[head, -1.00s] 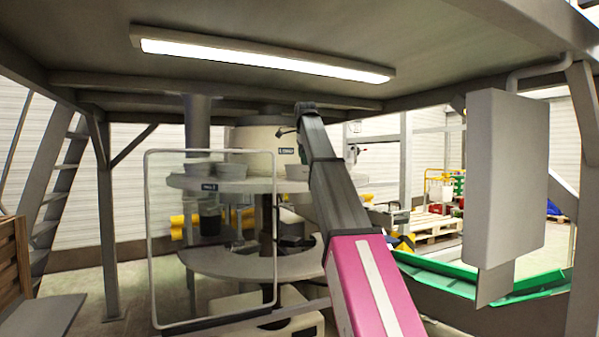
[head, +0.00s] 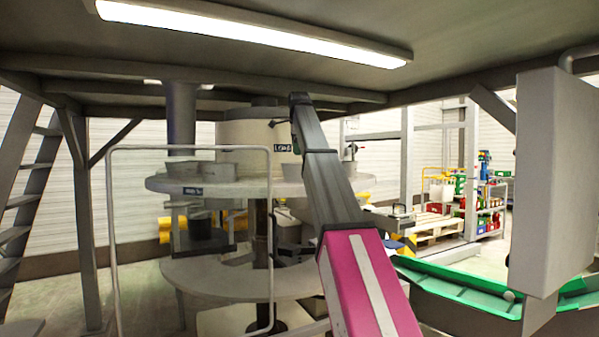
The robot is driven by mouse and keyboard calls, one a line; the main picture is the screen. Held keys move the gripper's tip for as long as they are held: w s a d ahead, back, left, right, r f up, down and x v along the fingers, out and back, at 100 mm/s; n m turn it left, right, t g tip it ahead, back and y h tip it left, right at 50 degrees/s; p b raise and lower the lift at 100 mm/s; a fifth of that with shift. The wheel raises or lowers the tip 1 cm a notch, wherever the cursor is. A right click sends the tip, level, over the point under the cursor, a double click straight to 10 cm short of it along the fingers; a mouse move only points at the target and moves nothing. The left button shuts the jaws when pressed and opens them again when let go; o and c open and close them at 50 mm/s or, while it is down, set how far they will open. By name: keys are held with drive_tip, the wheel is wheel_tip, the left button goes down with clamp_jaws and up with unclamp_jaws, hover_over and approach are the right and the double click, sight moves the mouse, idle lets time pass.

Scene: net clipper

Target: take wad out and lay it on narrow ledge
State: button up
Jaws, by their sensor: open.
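My arm rises through the middle of the head view and hides part of the machine behind it. I cannot make out the gripper's fingers; they are out of sight beyond the arm. Grey cups (head: 213,171) sit on the upper disc. I cannot make out a wad, and no narrow ledge can be told for sure.
A thin-framed guard panel (head: 112,240) stands before the machine at left. A grey box (head: 552,180) hangs at right above a green trough (head: 460,287). A platform with a bright lamp (head: 250,30) is overhead; a post (head: 80,220) and ladder (head: 18,190) stand left.

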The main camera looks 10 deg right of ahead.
drive_tip(key=x, duration=0.9)
drive_tip(key=shift+f, duration=0.1)
drive_tip(key=c, duration=0.5)
